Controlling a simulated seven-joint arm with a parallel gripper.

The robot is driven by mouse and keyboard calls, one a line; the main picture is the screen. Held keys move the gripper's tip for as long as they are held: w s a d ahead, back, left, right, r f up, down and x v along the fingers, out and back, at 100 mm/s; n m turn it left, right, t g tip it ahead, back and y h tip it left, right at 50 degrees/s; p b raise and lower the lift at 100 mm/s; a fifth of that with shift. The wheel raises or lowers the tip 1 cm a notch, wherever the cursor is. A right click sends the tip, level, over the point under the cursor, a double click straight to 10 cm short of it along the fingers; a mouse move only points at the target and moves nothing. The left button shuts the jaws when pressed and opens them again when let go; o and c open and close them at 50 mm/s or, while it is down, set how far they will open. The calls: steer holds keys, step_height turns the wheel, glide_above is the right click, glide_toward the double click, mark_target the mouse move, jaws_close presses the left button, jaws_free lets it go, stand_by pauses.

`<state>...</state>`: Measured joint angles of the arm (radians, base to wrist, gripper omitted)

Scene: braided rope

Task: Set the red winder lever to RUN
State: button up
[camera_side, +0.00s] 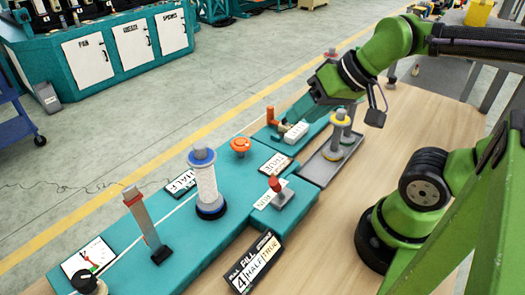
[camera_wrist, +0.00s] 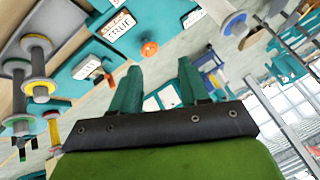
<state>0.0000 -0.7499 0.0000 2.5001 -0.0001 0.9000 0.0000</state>
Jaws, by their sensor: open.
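The red winder lever (camera_side: 275,184) stands on a small grey block on the teal bench in the side view, beside a white RUN plate (camera_side: 264,199). Its red handle leans slightly up and left. I cannot make it out in the wrist view. My gripper (camera_side: 287,122) is at the far end of the bench, well away from the red lever, low near an orange post (camera_side: 272,117) and a white label. In the wrist view my gripper (camera_wrist: 159,66) shows two teal fingers spread apart with nothing between them.
An orange round knob (camera_side: 240,145) sits mid-bench. A white spool with a blue top (camera_side: 204,180) and an upright grey-red post (camera_side: 147,225) stand to the left.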

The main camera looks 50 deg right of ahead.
steer(key=w+a+f+n+g, duration=0.1)
steer(key=a+f+n+g, duration=0.15)
steer(key=a, duration=0.45)
steer(key=m+g+h, duration=0.5)
steer(key=m+h, duration=0.2)
steer(key=m, duration=0.3)
glide_toward(272, 180)
steer(key=shift+t, duration=0.25)
steer(key=x, duration=1.2)
steer(key=shift+s+d+f, duration=0.1)
steer(key=shift+s, duration=0.1)
jaws_close()
